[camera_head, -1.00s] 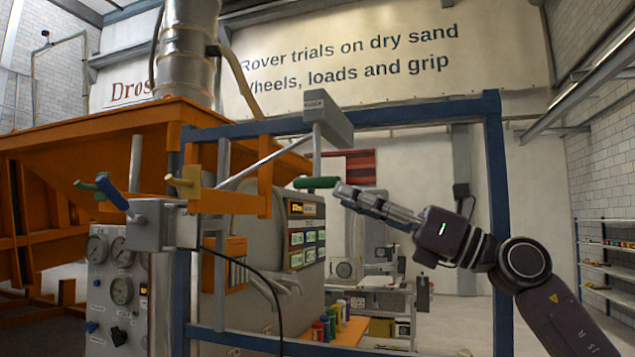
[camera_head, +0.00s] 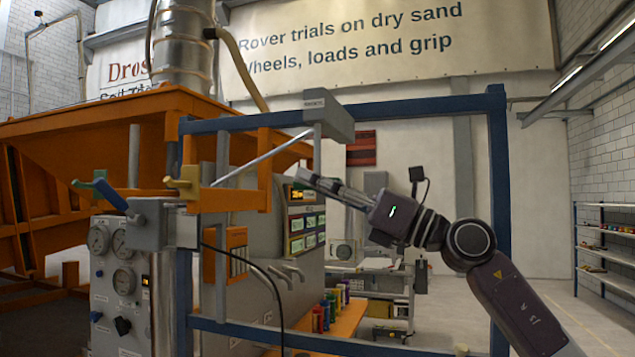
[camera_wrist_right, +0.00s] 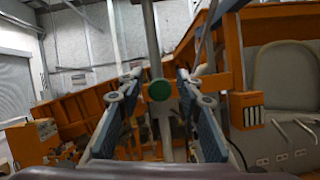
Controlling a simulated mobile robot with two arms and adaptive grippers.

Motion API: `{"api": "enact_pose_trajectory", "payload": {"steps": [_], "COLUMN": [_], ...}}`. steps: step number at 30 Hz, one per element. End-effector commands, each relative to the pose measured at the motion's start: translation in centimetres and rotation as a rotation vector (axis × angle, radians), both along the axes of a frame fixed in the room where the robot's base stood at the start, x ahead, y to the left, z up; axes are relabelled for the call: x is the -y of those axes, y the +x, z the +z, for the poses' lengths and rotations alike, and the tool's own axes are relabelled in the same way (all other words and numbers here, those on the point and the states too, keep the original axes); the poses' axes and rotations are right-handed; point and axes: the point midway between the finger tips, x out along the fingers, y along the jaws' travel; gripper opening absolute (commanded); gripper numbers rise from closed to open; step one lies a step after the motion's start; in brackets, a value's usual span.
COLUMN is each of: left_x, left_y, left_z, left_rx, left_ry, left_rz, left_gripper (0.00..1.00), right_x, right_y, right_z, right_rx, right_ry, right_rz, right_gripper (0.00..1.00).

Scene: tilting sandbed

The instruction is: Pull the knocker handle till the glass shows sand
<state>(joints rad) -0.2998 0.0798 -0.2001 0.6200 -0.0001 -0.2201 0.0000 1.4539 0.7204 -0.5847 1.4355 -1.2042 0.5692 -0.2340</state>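The knocker (camera_head: 328,108) is a grey labelled box on the blue frame's top bar, with a grey rod (camera_head: 317,146) hanging from it. In the right wrist view its green handle (camera_wrist_right: 159,89) shows end-on as a round knob between the fingers. In the head view my right gripper (camera_head: 308,177) is at the rod's lower end and hides the handle. In the wrist view the right gripper (camera_wrist_right: 160,84) is open, with one blue-padded finger on each side of the knob. Contact cannot be told. I cannot make out a sand glass. My left gripper is not in view.
A blue frame (camera_head: 497,200) surrounds the right arm's reach. An orange sandbed hopper (camera_head: 90,137) stands left. A grey panel with gauges (camera_head: 122,243) and a blue lever (camera_head: 110,195) stands front left. A bench (camera_head: 345,322) with coloured containers is behind the frame.

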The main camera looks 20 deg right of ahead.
Motion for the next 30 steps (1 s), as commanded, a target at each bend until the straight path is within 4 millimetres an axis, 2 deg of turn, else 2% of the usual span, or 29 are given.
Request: {"api": "enact_pose_trajectory", "payload": {"steps": [1,9,20,30], "left_x": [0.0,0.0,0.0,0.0], "left_y": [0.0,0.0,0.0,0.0], "left_z": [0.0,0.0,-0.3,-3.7], "left_rx": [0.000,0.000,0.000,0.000], "left_ry": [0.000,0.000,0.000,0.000], "left_rz": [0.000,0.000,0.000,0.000], "left_gripper": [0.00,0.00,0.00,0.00], "right_x": [0.0,0.0,0.0,0.0], "right_y": [0.0,0.0,0.0,0.0], "right_z": [0.0,0.0,-0.3,-4.9], "right_rx": [0.000,0.000,-0.001,-0.003], "right_ry": [0.000,0.000,0.001,0.000], "right_rz": [0.000,0.000,0.000,0.001], "right_gripper": [0.28,0.00,0.00,0.00]}}
